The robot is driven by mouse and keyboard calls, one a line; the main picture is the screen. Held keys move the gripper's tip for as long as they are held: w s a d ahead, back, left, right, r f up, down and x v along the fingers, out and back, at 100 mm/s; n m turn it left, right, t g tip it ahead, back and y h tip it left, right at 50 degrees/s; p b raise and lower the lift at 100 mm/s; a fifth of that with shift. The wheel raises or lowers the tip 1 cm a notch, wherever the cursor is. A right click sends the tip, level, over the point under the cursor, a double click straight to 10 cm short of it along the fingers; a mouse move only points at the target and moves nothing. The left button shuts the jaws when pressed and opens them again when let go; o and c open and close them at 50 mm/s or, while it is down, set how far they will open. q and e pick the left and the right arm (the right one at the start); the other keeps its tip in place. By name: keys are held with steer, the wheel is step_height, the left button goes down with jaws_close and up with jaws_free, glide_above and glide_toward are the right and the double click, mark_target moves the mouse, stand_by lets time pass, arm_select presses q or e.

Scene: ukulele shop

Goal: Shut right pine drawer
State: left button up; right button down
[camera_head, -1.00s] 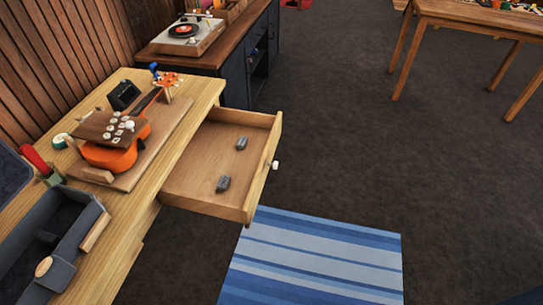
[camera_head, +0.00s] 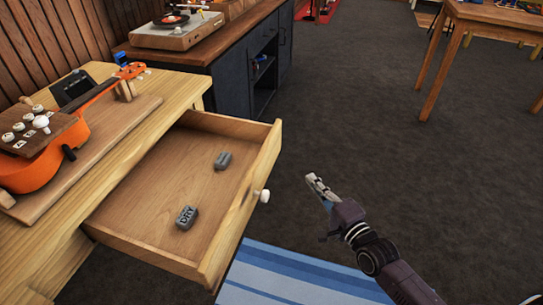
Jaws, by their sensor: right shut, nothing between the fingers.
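The right pine drawer (camera_head: 180,262) is pulled well out of the pine workbench (camera_head: 110,178). Its white round knob (camera_head: 264,195) is on the front panel, facing right. Two small dark grey blocks lie inside, one nearer (camera_head: 187,217) and one farther (camera_head: 223,160). My right gripper (camera_head: 318,187) is shut and empty. It is to the right of the knob in the picture, apart from the drawer, over the dark floor. My left gripper is out of view.
An orange ukulele (camera_head: 45,165) lies in a wooden cradle on the bench. A dark cabinet (camera_head: 235,80) with a record player (camera_head: 177,28) stands behind. A wooden table (camera_head: 490,22) is far right. A blue striped rug (camera_head: 290,280) lies below; the floor between is clear.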

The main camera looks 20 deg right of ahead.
steer(key=r, duration=0.1)
steer(key=b, duration=0.1)
glide_toward(276, 145)
steer(key=w+d, duration=0.3)
steer(key=shift+m, duration=0.3)
steer(key=w+a, duration=0.1)
steer(key=w+a+f, duration=0.1)
steer(key=a, duration=0.1)
steer(key=shift+w, duration=0.3)
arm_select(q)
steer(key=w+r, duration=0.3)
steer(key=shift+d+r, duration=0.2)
arm_select(e)
steer(key=shift+w+a, duration=0.25)
steer(key=shift+a, duration=0.15)
